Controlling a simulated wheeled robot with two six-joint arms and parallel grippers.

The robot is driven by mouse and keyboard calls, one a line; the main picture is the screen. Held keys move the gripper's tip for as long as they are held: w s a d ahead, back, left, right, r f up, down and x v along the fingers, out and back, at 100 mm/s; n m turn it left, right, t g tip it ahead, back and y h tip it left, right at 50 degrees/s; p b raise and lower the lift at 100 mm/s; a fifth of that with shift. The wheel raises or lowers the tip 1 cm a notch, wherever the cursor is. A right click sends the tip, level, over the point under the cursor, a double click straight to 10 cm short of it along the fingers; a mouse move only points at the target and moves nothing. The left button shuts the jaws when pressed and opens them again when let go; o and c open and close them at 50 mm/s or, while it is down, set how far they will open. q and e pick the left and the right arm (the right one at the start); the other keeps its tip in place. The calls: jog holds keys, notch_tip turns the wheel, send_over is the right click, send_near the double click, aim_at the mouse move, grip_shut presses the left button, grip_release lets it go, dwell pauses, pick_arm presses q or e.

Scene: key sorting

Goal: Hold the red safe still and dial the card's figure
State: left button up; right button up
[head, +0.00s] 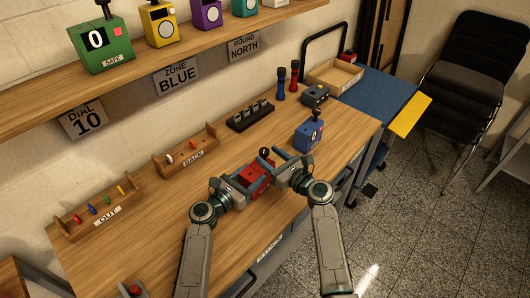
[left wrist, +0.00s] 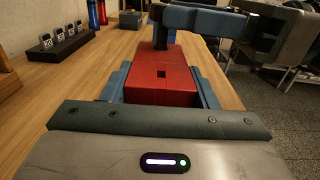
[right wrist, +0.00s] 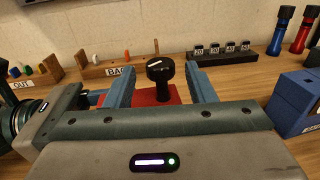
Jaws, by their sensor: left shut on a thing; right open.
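The red safe (head: 257,179) stands on the wooden bench. My left gripper (head: 252,176) is shut on its sides; in the left wrist view the safe (left wrist: 160,85) sits between the two blue fingers. A black dial knob (right wrist: 160,72) rises from the far end of the safe and also shows in the left wrist view (left wrist: 160,38). My right gripper (right wrist: 160,82) is open, with one finger on either side of the knob and visible gaps. The dial's figure cannot be read. A wall card (head: 84,119) reads DIAL 10.
A blue safe (head: 309,134) stands close to my right gripper. A black rack (head: 250,116), the BACK rack (head: 187,152) and the OUT rack (head: 98,210) line the bench. Several coloured safes, including a green one (head: 102,45), stand on the shelf above.

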jog(key=v, duration=0.9)
pick_arm(q)
jog(key=o, duration=1.1)
pick_arm(e)
jog(key=shift+w, duration=0.1)
pick_arm(q)
jog(key=shift+o, duration=0.2)
